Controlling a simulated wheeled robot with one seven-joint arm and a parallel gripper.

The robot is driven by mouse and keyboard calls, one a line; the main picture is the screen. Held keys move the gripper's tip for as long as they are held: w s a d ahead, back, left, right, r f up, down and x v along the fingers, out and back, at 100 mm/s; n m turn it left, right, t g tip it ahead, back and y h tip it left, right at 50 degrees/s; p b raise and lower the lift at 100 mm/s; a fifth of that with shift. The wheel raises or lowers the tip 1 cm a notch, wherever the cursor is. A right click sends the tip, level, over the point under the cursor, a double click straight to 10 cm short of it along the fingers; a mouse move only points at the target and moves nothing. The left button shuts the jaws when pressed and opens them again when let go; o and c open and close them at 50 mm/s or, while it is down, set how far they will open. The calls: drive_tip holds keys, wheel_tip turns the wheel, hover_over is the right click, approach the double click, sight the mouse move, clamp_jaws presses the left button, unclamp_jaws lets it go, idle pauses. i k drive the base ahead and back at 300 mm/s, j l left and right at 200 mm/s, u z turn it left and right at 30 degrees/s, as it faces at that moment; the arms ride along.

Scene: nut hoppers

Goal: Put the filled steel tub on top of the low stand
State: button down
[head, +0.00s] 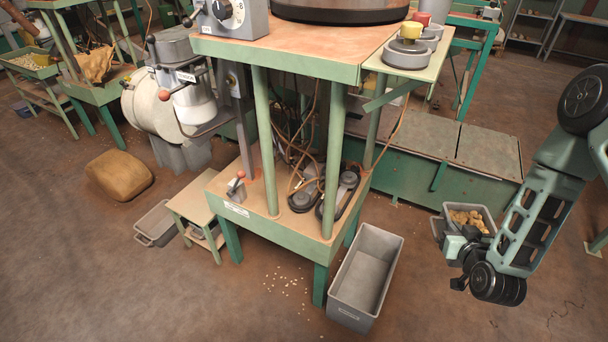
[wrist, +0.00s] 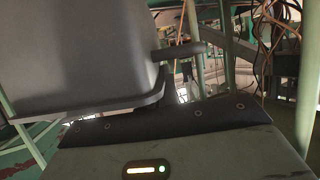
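The filled steel tub (head: 487,212) is a grey open tub of brownish pieces at the right of the head view. My gripper (head: 455,248) is at its near side and appears shut on it, though the fingertips are mostly hidden. In the wrist view the tub's grey wall (wrist: 75,55) fills the upper left, very close, with a dark bar sticking out to the right. The low stand (head: 192,198) is a small table with a bare tan top and green legs, left of the central machine bench. The tub is far to the right of it.
The machine bench (head: 290,238) stands between the tub and the low stand. A large empty grey bin (head: 365,275) is on the floor at its right. A smaller grey tub (head: 154,224) and a brown sack (head: 119,175) lie near the stand. The front floor is mostly clear.

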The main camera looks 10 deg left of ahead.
sight(199, 195)
drive_tip(key=j+z, duration=0.15)
drive_tip(key=j, duration=0.4)
drive_tip(key=i+j+z, duration=0.1)
drive_tip(key=j, duration=0.45)
drive_tip(key=j+z, duration=0.15)
drive_tip(key=j, duration=0.4)
drive_tip(key=j+z, duration=0.15)
drive_tip(key=j, duration=0.4)
drive_tip(key=j+z, duration=0.1)
drive_tip(key=j, duration=0.4)
drive_tip(key=k+j+z, duration=0.15)
drive_tip(key=j, duration=0.4)
drive_tip(key=k+j+z, duration=0.15)
drive_tip(key=j, duration=0.4)
drive_tip(key=j+z, duration=0.1)
drive_tip(key=j, duration=0.4)
drive_tip(key=k+j, duration=0.1)
drive_tip(key=j, duration=0.3)
drive_tip(key=k+j+z, duration=0.1)
drive_tip(key=j, duration=0.35)
drive_tip(key=k+j, duration=0.15)
drive_tip(key=j, duration=0.25)
drive_tip(key=i+z, duration=0.05)
